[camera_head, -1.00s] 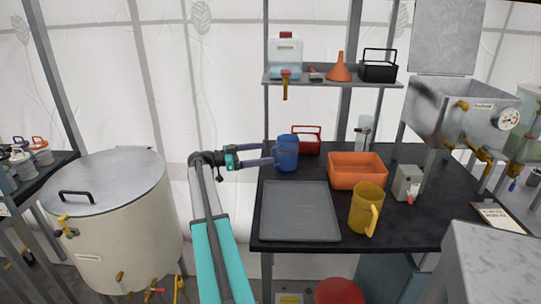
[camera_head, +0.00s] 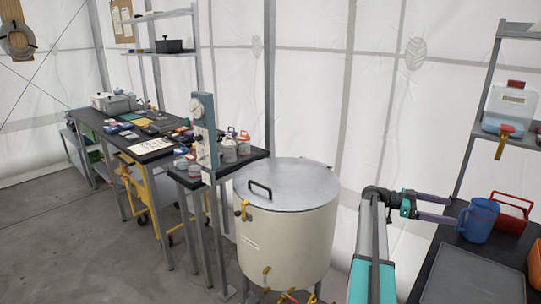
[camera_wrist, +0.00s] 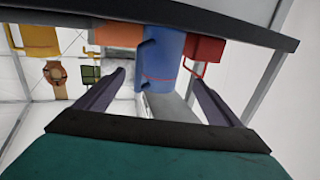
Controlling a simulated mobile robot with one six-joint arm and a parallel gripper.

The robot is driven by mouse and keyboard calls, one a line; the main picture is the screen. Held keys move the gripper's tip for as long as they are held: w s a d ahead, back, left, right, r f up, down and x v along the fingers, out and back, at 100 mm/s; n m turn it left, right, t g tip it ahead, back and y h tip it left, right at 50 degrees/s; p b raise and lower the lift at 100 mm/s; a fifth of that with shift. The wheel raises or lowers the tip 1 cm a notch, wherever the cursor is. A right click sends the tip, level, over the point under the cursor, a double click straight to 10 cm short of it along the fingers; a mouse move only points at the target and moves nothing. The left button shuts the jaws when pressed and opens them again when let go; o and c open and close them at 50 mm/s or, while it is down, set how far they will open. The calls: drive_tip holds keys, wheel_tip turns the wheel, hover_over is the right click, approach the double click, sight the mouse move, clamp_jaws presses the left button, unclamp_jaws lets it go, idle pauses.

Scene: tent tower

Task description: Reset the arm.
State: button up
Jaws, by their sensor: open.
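My gripper (camera_head: 453,210) is open, with its two purple-grey fingers reaching right toward a blue jug (camera_head: 478,221) on the dark table at the right of the head view. In the wrist view, my gripper (camera_wrist: 159,78) has its fingers spread wide, and the blue jug (camera_wrist: 164,60) shows between and beyond them. Gaps show between each finger and the jug there, and nothing is held. My arm stretches up from the bottom of the head view.
A large pale vat (camera_head: 286,240) with a metal lid stands left of my arm. A red container (camera_head: 513,208) and a grey tray (camera_head: 470,277) are near the jug. A shelf (camera_head: 520,140) rises behind. Long benches (camera_head: 140,150) stand far left, with open floor (camera_head: 90,245) in front.

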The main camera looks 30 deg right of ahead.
drive_tip(key=w+a+f+n+t+y, duration=0.1)
drive_tip(key=w+a+f+n+t, duration=0.6)
drive_tip(key=a+f, duration=0.75)
drive_tip(key=w+a+f+n+t+y, duration=0.2)
drive_tip(key=w+a+f+n+t, duration=0.2)
drive_tip(key=w+a+f+n, duration=0.95)
drive_tip(key=s+a+f+n+t+y, duration=0.1)
drive_tip(key=a+f+n+y, duration=0.2)
drive_tip(key=a, duration=1.2)
drive_tip(key=s+a+f+n+t+y, duration=0.1)
drive_tip(key=a+f+n+y, duration=0.15)
drive_tip(key=a, duration=1.15)
drive_tip(key=s+a+f+n+t+y, duration=0.15)
drive_tip(key=a+f, duration=0.25)
drive_tip(key=a, duration=1.1)
drive_tip(key=s+f+g, duration=0.2)
drive_tip(key=s+f, duration=0.7)
drive_tip(key=s, duration=0.3)
drive_tip(key=s+f+g+y, duration=0.1)
drive_tip(key=s+f+g, duration=0.2)
drive_tip(key=s+f, duration=0.6)
drive_tip(key=s, duration=0.4)
drive_tip(key=shift+s+a+f+n+g, duration=0.3)
drive_tip(key=shift+a+f+n+g, duration=0.05)
drive_tip(key=shift+a, duration=0.05)
